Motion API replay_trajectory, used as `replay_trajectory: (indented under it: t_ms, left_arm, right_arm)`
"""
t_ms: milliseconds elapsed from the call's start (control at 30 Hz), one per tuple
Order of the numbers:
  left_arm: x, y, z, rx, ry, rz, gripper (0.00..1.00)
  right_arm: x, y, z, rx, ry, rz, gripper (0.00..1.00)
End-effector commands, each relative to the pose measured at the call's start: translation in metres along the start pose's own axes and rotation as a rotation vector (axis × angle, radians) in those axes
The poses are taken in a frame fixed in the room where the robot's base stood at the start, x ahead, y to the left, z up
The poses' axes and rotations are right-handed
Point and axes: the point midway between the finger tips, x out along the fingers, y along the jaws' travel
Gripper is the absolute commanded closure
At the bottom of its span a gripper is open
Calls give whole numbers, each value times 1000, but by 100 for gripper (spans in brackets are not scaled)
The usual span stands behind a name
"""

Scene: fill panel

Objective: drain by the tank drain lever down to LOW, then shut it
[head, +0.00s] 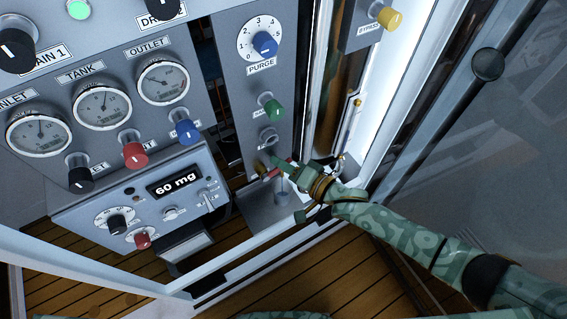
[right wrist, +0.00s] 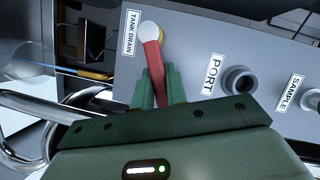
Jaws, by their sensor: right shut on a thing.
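The red tank drain lever (right wrist: 154,66) shows in the right wrist view, below its pale round pivot and beside the TANK DRAIN label (right wrist: 132,33). My right gripper (right wrist: 157,88) is shut on this lever, with a green finger on each side of it. In the head view the right gripper (head: 279,168) is at the lower end of the narrow grey panel, and the lever is mostly hidden by it. The TANK gauge (head: 102,105) has its needle pointing roughly up. I cannot read a LOW mark in either view. My left gripper is not in view.
A PORT fitting (right wrist: 240,82) and a SAMPLE fitting (right wrist: 311,99) are beside the lever. A green knob (head: 272,108) and the PURGE dial (head: 264,44) are above it. A white frame stands close on the right.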

Motion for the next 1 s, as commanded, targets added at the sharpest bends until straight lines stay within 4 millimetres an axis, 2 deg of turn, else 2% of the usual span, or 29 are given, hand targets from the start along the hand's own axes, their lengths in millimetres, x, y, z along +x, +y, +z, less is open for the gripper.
replay_trajectory:
  t_ms: [33,300,933,967,1000]
  left_arm:
    - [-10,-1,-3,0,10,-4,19]
    - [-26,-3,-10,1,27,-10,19]
    - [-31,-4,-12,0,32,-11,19]
    - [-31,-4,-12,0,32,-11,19]
    - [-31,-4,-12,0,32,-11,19]
  right_arm:
    - [-1,-8,-3,-30,2,11,100]
    - [0,-11,-1,-153,1,63,100]
    - [0,-10,2,-199,0,84,100]
    - [0,-10,2,-199,0,84,77]
    - [0,-10,2,-199,0,84,66]
